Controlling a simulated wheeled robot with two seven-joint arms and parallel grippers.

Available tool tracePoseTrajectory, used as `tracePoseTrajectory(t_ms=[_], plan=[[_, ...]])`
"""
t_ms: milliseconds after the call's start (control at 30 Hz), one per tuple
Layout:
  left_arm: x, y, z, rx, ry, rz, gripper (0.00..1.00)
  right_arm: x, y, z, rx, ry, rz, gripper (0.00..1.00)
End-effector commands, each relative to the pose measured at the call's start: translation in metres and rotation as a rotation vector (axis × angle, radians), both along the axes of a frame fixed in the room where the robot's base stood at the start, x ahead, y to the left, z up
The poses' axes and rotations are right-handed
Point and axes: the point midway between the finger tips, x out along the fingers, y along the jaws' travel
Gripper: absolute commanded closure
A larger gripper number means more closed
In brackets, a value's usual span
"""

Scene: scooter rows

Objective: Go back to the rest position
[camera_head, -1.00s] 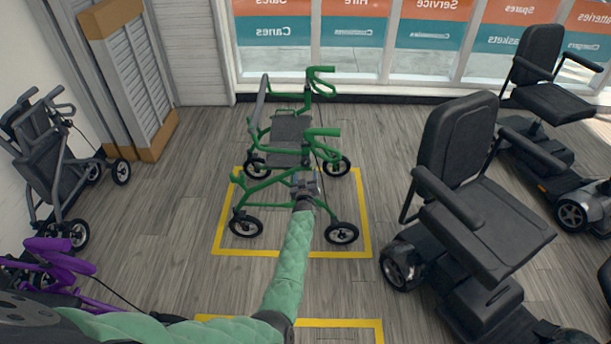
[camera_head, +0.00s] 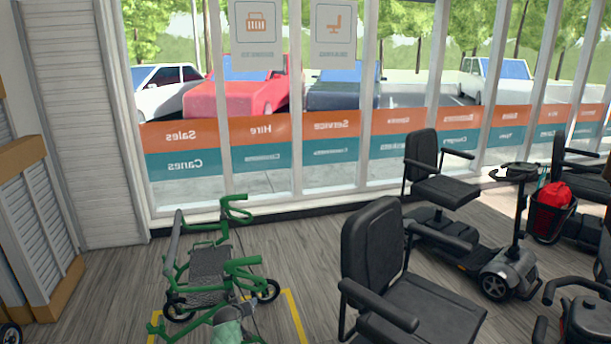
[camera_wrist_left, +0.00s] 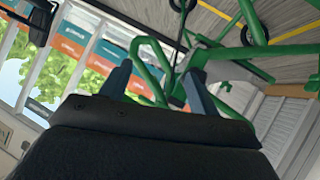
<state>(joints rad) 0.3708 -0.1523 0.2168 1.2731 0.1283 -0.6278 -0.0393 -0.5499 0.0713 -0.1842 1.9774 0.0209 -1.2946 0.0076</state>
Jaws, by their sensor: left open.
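The green rollator (camera_head: 210,262) stands on the floor near the window wall, with its lower front cut off by the bottom of the head view. My left arm's green quilted sleeve reaches up to it from the bottom edge. My left gripper (camera_head: 248,304) is small and partly lost against the frame there. In the left wrist view my left gripper (camera_wrist_left: 155,84) has its two dark fingers apart. Green rollator tubes (camera_wrist_left: 148,45) show beyond and between the fingers; I cannot tell whether any touch. My right gripper is not in view.
A black scooter seat (camera_head: 375,265) stands close on the right, with another scooter (camera_head: 440,185) behind it. A red bag sits in a basket (camera_head: 552,215) at far right. Shutter panels (camera_head: 40,210) stand at left. Yellow floor tape (camera_head: 294,315) runs beside the rollator.

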Motion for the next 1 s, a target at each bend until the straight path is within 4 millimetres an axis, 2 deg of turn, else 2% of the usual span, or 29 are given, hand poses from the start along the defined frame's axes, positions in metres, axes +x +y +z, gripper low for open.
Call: tracePoseTrajectory(t_ms=[33,133,333,500,767,1000], plan=[[-0.010,-0.001,0.009,0.015,0.035,-0.025,0.38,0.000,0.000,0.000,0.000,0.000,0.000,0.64],[-0.044,-0.007,0.019,0.049,0.128,-0.077,0.38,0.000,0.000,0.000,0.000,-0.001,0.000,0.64],[-0.141,-0.020,0.009,0.136,0.316,-0.166,0.38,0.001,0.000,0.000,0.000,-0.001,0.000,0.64],[-0.219,-0.031,-0.009,0.193,0.422,-0.221,0.38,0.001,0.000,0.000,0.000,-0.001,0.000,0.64],[-0.329,-0.051,-0.041,0.255,0.510,-0.297,0.38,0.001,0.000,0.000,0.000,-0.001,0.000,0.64],[-0.432,-0.067,-0.081,0.280,0.591,-0.366,0.38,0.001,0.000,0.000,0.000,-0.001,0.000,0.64]])
